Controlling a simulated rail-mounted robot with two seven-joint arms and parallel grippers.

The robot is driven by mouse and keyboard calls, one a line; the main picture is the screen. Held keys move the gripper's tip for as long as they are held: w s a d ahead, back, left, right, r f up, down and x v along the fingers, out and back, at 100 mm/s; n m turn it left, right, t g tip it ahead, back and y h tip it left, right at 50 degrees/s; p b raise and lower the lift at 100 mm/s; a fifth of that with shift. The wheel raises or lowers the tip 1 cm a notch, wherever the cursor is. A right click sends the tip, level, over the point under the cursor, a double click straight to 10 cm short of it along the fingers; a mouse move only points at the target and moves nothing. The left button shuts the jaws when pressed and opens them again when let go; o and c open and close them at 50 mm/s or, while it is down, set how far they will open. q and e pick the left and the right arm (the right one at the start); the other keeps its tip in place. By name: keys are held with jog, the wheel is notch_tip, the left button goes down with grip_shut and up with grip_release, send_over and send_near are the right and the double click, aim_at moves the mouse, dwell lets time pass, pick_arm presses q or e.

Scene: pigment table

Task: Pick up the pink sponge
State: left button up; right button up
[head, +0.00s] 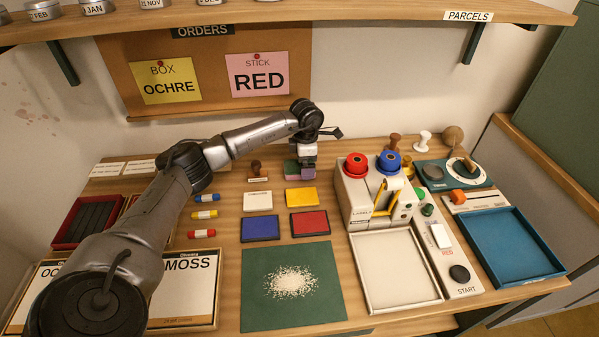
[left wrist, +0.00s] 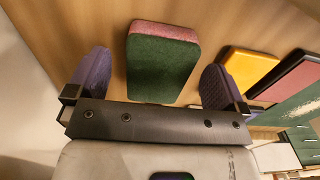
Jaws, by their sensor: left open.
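The pink sponge (left wrist: 162,62) has a dark green layer on one broad face and a pink body. In the left wrist view it lies on the wooden table between the two purple fingers of my left gripper (left wrist: 155,78), with a gap on each side. In the head view my left gripper (head: 306,163) is at the back middle of the table, over the sponge (head: 291,167), which it partly hides. My left gripper is open and empty. My right gripper is not in view.
A yellow pad (head: 301,197), a blue pad (head: 260,228) and a red pad (head: 310,223) lie in front. A wooden stamp (head: 256,170) stands to the left. The label machine (head: 357,199) with red and blue rolls stands close on the right. The wall is behind.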

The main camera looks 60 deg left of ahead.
pick_arm(q)
notch_tip(320, 180, down, 2)
jog(key=shift+f, duration=0.1)
jog(key=shift+c, duration=0.3)
jog(key=c, duration=0.9)
jog(key=shift+c, duration=0.2)
notch_tip(320, 180, up, 10)
jog(key=p, duration=0.3)
